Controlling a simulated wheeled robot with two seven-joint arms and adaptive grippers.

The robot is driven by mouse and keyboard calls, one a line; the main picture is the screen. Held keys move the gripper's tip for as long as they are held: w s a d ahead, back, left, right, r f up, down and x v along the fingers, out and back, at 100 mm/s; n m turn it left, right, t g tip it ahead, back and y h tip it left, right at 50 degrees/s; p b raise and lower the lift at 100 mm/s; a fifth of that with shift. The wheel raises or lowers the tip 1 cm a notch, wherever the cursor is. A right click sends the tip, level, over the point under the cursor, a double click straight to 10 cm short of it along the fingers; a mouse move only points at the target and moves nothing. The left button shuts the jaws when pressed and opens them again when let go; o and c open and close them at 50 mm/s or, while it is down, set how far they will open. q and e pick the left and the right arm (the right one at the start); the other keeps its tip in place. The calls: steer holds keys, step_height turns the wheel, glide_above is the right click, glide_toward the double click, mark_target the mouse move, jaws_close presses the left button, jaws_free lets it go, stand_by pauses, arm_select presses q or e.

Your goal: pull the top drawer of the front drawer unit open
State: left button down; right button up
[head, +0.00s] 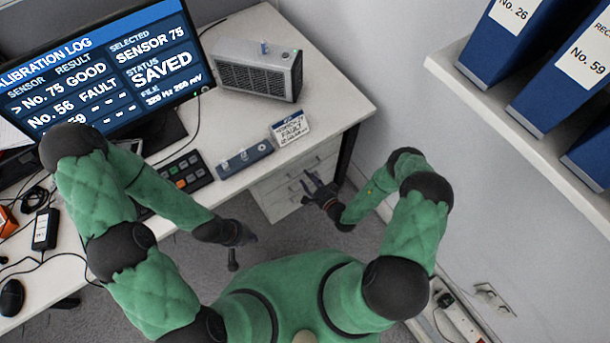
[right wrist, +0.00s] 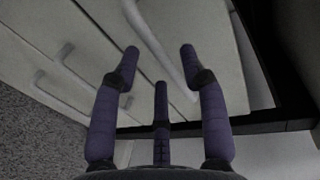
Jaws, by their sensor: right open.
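The light grey drawer unit (head: 279,194) stands under the right end of the desk, and its drawers look shut. My right gripper (head: 316,189) is in front of the unit, close to its handles. In the right wrist view, my right gripper (right wrist: 159,52) has its fingers spread, with a long pale bar handle (right wrist: 160,45) running between the fingertips. I cannot tell whether they touch it. Two more handles (right wrist: 65,70) show to the left. My left gripper (head: 236,238) hangs over the floor in front of the desk, apart from the unit; its fingers are unclear.
The desk (head: 335,85) carries a monitor (head: 100,70), a grey vented box (head: 258,68), a button panel (head: 185,172) and a small sign (head: 290,128). A wall shelf (head: 510,130) with blue binders is at the right. A power strip (head: 460,318) lies low at the right.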

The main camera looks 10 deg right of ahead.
steer(key=shift+b+x, duration=0.3)
steer(key=shift+x, duration=1.2)
jaws_close()
